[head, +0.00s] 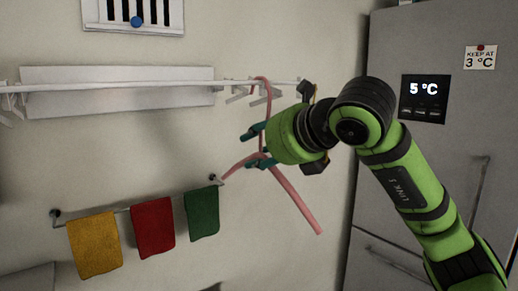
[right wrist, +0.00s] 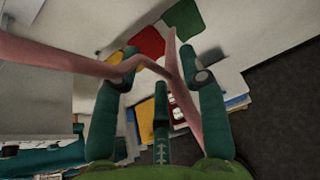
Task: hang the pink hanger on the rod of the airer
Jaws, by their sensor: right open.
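The pink hanger (head: 295,200) is at the airer's rod (head: 225,83) in the head view. Its hook curves over the top of the rod near the right end; I cannot tell whether its weight rests there. The body hangs tilted, with one arm sloping down right. My right gripper (head: 248,148) is open, with its fingers around the hanger's neck just below the rod. In the right wrist view, the hanger (right wrist: 185,95) passes between the spread fingers of the gripper (right wrist: 163,65). Part of the hanger is hidden behind the fingers. My left gripper is out of view.
Below the airer, a wall rail holds yellow (head: 94,245), red (head: 153,227) and green (head: 202,213) towels. White hangers (head: 252,94) or clips are by the rod's right end. A grey fridge (head: 420,50) stands at the right, behind my right arm.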

